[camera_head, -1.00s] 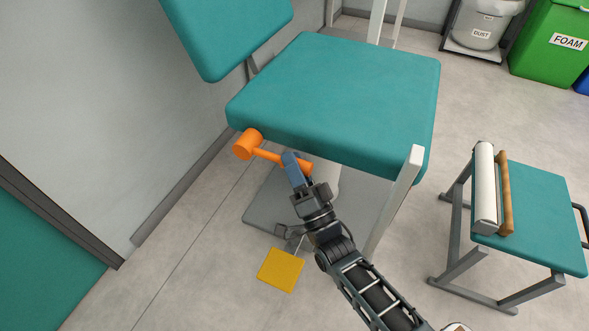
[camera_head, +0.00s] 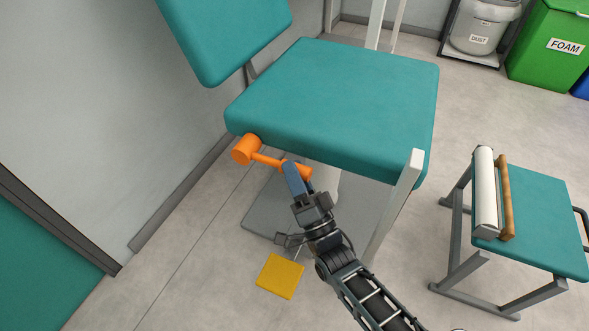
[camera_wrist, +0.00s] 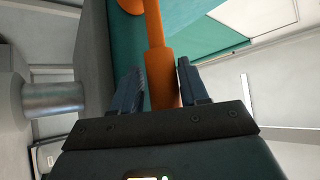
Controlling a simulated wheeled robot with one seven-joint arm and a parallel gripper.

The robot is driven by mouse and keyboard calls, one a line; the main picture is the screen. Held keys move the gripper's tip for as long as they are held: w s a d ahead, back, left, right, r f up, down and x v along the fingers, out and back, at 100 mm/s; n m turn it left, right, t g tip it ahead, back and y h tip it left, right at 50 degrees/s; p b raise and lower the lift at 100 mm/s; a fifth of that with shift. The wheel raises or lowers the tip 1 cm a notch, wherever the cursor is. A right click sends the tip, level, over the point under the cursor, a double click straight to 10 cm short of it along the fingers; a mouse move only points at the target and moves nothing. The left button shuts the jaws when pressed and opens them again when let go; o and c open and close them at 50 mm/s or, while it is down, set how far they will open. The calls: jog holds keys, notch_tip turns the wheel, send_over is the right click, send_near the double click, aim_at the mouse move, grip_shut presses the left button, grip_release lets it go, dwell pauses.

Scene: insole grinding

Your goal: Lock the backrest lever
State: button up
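The orange backrest lever (camera_head: 266,160) sticks out under the seat's front left edge, with a thick round knob at its left end. It also shows in the wrist view (camera_wrist: 155,45), where its bar runs down between my two fingers. My gripper (camera_head: 293,168) is at the lever's right end, below the seat. In the wrist view my gripper (camera_wrist: 160,85) has its fingers apart on both sides of the bar, with a visible gap on the left; the right finger is close to it. The teal backrest (camera_head: 225,35) is tilted at the upper left.
The teal seat (camera_head: 335,100) overhangs the lever. A pale post (camera_head: 396,205) stands right of my arm. A yellow pedal (camera_head: 279,276) is on the floor below. A teal stool (camera_head: 545,215) with a roll stands at the right. A wall is at the left.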

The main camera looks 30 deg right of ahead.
jog(key=v, duration=0.7)
jog(key=shift+p, duration=0.35)
jog(key=shift+s+f, duration=0.1)
jog(key=s+r+n+g+y, duration=0.15)
jog(key=s+n+g, duration=0.4)
jog(key=s, duration=1.25)
jog(key=s+r+n+g, duration=0.4)
jog(key=s+r+n, duration=0.2)
jog(key=s+r, duration=0.7)
notch_tip(320, 180, up, 30)
jog(key=s+p, duration=0.1)
jog(key=p, duration=2.9)
jog(key=shift+s+a+h, duration=0.2)
jog(key=shift+a+h, duration=0.15)
jog(key=shift+a, duration=0.05)
jog(key=shift+f, duration=0.15)
